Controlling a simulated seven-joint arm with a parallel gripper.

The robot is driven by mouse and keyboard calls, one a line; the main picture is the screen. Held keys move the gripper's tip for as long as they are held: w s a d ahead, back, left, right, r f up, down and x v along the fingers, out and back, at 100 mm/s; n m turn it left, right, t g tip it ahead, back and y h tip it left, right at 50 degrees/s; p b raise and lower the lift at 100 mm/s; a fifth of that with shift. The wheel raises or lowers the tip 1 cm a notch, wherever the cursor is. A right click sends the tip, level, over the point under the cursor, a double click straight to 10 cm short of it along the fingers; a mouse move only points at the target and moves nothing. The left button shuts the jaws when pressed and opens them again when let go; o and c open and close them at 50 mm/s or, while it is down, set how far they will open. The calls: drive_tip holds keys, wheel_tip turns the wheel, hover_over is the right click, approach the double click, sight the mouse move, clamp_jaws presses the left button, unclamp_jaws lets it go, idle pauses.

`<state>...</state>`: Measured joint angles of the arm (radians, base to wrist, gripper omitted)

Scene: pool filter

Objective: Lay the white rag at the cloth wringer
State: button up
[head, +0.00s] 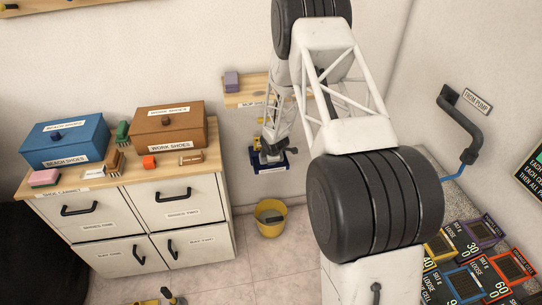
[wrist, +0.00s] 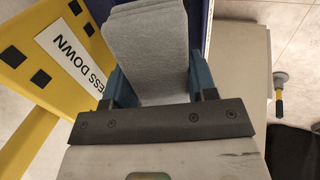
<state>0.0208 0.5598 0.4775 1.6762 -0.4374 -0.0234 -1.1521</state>
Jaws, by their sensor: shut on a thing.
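My gripper (wrist: 155,85) is shut on a folded pale grey-white cloth, the white rag (wrist: 150,45), which sticks out beyond the blue fingers. A yellow part labelled "PRESS DOWN" (wrist: 55,45), seemingly the cloth wringer, is just left of the fingers in the wrist view. A dark blue edge (wrist: 200,22) runs close to the right of the rag. In the head view my gripper (head: 269,155) is small and far off, low over a dark blue base (head: 282,167) by the wall. The rag's contact with anything below is hidden.
A yellow bucket (head: 262,229) stands on the floor below the blue base. A white cabinet (head: 135,215) with shoe boxes and brushes is at left. A wooden shelf (head: 240,97) is on the wall behind.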

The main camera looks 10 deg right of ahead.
drive_tip(key=shift+x, duration=1.4)
drive_tip(key=o, duration=0.9)
drive_tip(key=shift+o, duration=0.4)
drive_tip(key=shift+f, duration=0.1)
drive_tip(key=shift+s, duration=0.1)
drive_tip(key=shift+w+v, duration=0.2)
drive_tip(key=shift+v, duration=3.75)
drive_tip(key=shift+r, duration=0.25)
